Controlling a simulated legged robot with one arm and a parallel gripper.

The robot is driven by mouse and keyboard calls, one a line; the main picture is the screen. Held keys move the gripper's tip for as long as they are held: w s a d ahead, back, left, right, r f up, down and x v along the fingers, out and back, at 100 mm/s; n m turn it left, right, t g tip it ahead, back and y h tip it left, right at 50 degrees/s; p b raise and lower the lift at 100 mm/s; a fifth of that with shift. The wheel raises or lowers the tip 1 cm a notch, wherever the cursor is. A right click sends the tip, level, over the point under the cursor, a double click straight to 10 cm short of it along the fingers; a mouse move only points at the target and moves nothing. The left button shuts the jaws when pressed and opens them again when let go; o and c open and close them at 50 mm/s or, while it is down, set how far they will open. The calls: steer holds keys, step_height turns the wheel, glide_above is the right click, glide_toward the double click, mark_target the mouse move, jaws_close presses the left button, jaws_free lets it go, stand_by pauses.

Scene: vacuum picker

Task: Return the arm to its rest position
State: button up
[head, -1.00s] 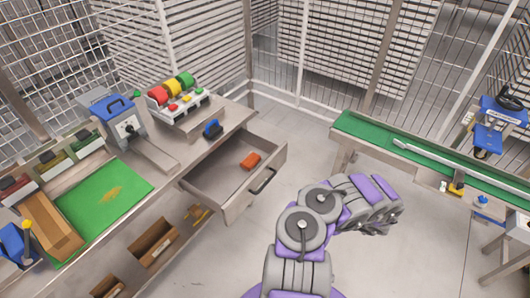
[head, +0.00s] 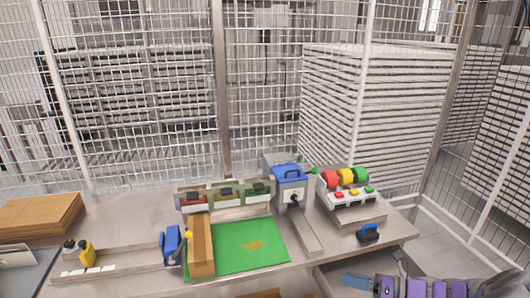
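My arm (head: 440,287), grey and purple, shows only in part at the lower right of the head view. It lies low, in front of the right end of the workbench (head: 330,243). My gripper cannot be made out, so its opening and anything in it are hidden. The open drawer (head: 330,275) under the bench's right end is partly cut off by the frame. A blue patch (head: 358,280) shows beside the arm over the drawer area; what it is I cannot tell.
The bench holds a green mat (head: 262,235), a brown box (head: 200,250), a blue-topped device (head: 290,185), a button panel (head: 352,195) and a small blue object (head: 368,235). Flat cardboard (head: 40,213) lies at left. Wire mesh fencing (head: 150,100) closes off the back.

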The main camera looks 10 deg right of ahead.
steer(key=s+a+r+n+g, duration=0.25)
steer(key=a+r+n, duration=0.2)
steer(key=a, duration=0.35)
steer(key=s+a+r+n+g, duration=0.1)
steer(key=a+r+n+g, duration=0.25)
steer(key=a+n, duration=0.3)
steer(key=s+a+r+n+g+h, duration=0.3)
steer(key=s+a+n+g, duration=0.2)
steer(key=s+a+n, duration=0.3)
steer(key=s+d+n+h, duration=0.2)
steer(key=s+n+h, duration=0.8)
steer(key=s, duration=0.9)
steer(key=n, duration=0.3)
steer(key=shift+r+n, duration=0.4)
